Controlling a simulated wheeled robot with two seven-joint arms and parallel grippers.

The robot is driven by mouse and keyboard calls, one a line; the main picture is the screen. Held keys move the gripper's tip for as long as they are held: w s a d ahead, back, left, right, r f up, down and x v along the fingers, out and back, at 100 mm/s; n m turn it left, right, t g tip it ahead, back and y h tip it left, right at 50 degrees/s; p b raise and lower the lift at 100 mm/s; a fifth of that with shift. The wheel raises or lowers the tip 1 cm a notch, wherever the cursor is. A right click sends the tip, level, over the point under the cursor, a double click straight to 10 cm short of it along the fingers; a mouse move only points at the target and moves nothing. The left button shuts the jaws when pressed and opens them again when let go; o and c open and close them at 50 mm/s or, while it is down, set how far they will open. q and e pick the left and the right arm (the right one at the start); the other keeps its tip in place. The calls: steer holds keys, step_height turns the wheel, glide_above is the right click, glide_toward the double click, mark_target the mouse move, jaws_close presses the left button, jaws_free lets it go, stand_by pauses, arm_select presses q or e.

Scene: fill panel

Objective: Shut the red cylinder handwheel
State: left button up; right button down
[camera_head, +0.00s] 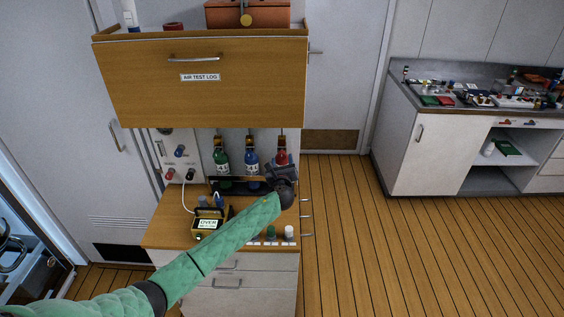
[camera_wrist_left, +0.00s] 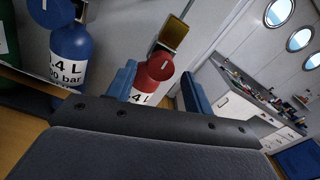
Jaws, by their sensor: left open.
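The red cylinder (camera_head: 281,158) stands at the right end of a row of bottles in the cabinet. In the left wrist view the red cylinder (camera_wrist_left: 152,78) shows between my finger pads, with a brass valve block (camera_wrist_left: 174,36) above it. My right gripper is out of view.
A blue cylinder (camera_head: 252,163) and a green one (camera_head: 221,160) stand left of the red one. A wooden flap (camera_head: 200,95) labelled "AIR TEST LOG" overhangs them. A yellow meter (camera_head: 208,222) sits on the wooden top below. Open floor lies to the right.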

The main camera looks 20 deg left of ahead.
arm_select(q)
steer(key=b+v, duration=0.2)
steer(key=v, duration=0.4)
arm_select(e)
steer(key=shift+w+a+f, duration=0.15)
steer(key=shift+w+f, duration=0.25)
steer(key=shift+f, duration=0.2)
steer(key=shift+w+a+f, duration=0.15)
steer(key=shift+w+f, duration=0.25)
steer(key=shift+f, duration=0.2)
